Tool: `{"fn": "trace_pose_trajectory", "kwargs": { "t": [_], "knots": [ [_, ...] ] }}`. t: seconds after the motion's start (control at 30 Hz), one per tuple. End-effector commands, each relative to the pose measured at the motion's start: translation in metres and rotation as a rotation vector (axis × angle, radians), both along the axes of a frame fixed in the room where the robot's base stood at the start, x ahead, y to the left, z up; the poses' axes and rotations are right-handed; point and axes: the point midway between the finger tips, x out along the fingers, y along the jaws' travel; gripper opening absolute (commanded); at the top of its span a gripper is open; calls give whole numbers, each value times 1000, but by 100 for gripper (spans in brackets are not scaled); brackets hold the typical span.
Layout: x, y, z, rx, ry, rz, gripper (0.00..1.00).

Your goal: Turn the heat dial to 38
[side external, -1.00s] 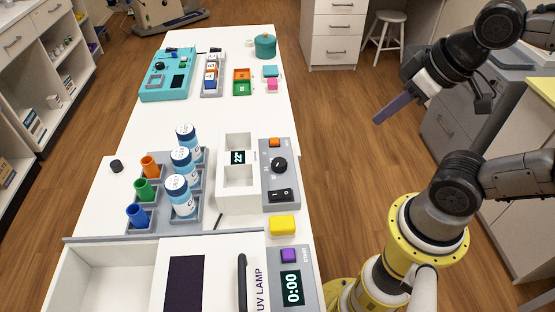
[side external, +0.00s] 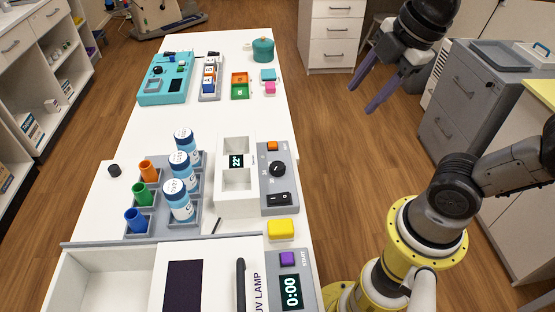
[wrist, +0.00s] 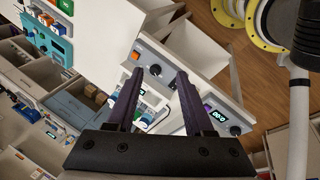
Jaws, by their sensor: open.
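The heat dial (side external: 277,169) is a round black knob on the grey panel of a white two-well block (side external: 224,205). The block's small display (side external: 236,161) appears to read 22. An orange button (side external: 272,146) sits behind the dial and a black rocker switch (side external: 278,199) in front of it. My gripper (side external: 361,98) is open and empty, in the air over the floor to the right of the table, well apart from the dial. In the wrist view, the dial (wrist: 155,70) shows between the two dark fingers of my gripper (wrist: 160,76).
Several white-capped bottles (side external: 181,191) stand in a grey rack left of the block. A yellow block (side external: 281,228) lies in front of the panel. The UV lamp box (side external: 215,254) is at the near end. A teal device (side external: 165,88) stands at the far end.

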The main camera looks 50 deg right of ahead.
Motion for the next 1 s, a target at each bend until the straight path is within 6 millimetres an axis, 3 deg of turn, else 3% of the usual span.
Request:
{"fn": "trace_pose_trajectory", "kwargs": {
  "t": [0.2,0.4,0.6,0.87,1.0],
  "knots": [
    [52,23,6,-175,115,569,52],
    [104,58,-13,-248,230,1001,52],
    [126,83,-41,-236,311,1084,52],
    [125,90,-64,-231,341,1104,52],
    [125,89,-87,-231,342,1103,52]
  ]
}}
